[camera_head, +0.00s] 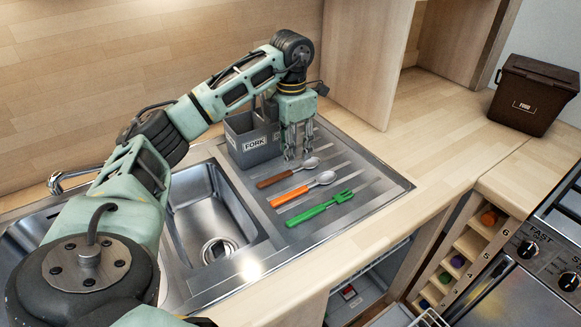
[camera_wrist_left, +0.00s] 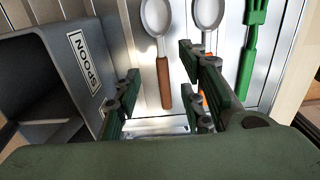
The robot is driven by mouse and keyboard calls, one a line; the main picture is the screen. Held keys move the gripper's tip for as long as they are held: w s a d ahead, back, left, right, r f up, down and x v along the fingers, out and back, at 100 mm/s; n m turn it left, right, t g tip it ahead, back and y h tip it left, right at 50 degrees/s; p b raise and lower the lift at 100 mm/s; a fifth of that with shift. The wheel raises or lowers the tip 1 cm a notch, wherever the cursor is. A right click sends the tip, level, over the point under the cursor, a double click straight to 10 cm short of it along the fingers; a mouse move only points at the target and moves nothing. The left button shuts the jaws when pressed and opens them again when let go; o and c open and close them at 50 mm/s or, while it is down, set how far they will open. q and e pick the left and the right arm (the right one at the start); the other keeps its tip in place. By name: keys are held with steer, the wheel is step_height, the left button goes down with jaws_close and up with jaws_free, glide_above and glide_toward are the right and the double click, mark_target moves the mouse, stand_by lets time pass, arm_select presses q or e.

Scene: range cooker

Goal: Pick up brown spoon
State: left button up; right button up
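The brown spoon (camera_head: 275,181), with a brown handle and a metal bowl, lies on the ribbed steel draining board. My left gripper (camera_head: 298,156) points down over the board, close to the spoon's bowl end in the head view. In the left wrist view the fingers stand apart, and the brown spoon's handle (camera_wrist_left: 163,85) shows in the gap between them, not gripped. The left gripper (camera_wrist_left: 163,90) is open and empty. Its exact height above the spoon is hard to tell. My right gripper is not in view.
An orange spoon (camera_head: 290,196) and a green fork (camera_head: 318,208) lie beside the brown spoon. A grey cutlery holder (camera_head: 250,140) stands close to the gripper. The sink basin (camera_head: 205,215) is left of the board. A brown bin (camera_head: 533,95) stands far right.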

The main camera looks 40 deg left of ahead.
mark_target(293, 170)
arm_select(q)
steer(key=f+p, duration=0.1)
steer(key=f, duration=0.2)
steer(key=shift+d+f, duration=0.15)
steer(key=shift+d, duration=0.05)
step_height(293, 170, down, 2)
steer(key=shift+w+f, duration=0.1)
steer(key=shift+w, duration=0.05)
steer(key=shift+f, duration=0.15)
steer(key=c, duration=0.3)
jaws_close()
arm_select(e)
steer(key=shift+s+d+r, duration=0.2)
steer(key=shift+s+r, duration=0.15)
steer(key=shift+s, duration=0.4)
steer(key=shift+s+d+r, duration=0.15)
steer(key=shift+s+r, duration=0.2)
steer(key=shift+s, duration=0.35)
